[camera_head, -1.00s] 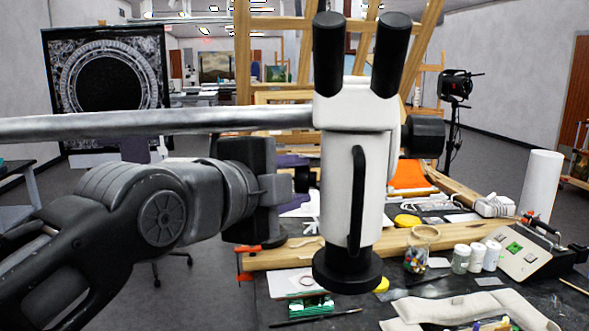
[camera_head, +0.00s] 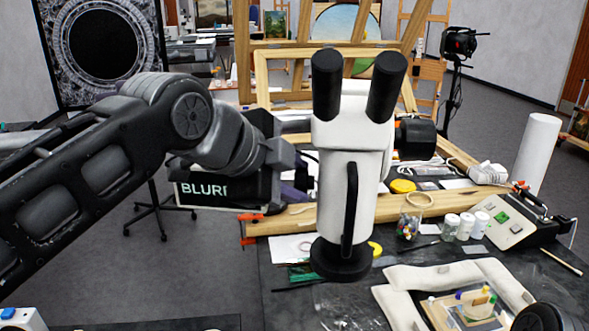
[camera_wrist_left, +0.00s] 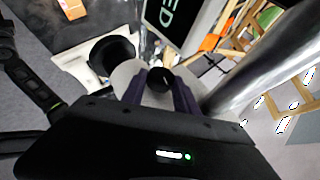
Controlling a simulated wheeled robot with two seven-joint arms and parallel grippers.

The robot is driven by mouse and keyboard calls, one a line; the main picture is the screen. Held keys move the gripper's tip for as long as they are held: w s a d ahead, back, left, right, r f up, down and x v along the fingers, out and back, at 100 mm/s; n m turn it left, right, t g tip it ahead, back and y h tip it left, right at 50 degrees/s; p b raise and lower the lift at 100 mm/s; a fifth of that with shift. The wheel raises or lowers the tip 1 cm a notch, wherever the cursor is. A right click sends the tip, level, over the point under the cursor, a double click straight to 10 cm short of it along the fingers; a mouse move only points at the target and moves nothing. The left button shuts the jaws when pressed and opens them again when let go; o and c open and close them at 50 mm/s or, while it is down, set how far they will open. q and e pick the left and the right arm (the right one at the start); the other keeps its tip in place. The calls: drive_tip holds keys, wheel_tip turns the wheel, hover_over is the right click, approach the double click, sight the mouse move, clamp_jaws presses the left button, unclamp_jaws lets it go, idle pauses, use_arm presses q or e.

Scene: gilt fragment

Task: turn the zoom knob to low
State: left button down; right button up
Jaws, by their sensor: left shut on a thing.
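The white microscope (camera_head: 335,185) with two black eyepieces stands upright on its round black base in the head view. My left gripper (camera_head: 304,172) is at its left side, coming from the left. In the left wrist view the purple fingers (camera_wrist_left: 160,90) of this gripper are on both sides of a small round black knob (camera_wrist_left: 160,77), shut on it. A large black knob (camera_head: 415,138) sticks out on the microscope's right side. The right gripper's fingers do not show.
A dark screen (camera_head: 200,196) behind my gripper reads "BLURR", its end covered. Jars (camera_head: 466,226), a glass of beads (camera_head: 409,222) and a control box (camera_head: 506,222) stand right of the microscope. A white cushioned support (camera_head: 398,301) lies in front.

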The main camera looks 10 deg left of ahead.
use_arm(q)
drive_tip(key=c, duration=0.9)
unclamp_jaws()
drive_tip(key=shift+c, duration=0.2)
drive_tip(key=shift+s, duration=0.1)
drive_tip(key=b+v, duration=0.1)
drive_tip(key=v, duration=0.6)
drive_tip(key=shift+s+r, duration=0.2)
drive_tip(key=shift+r, duration=0.05)
drive_tip(key=shift+a, duration=0.15)
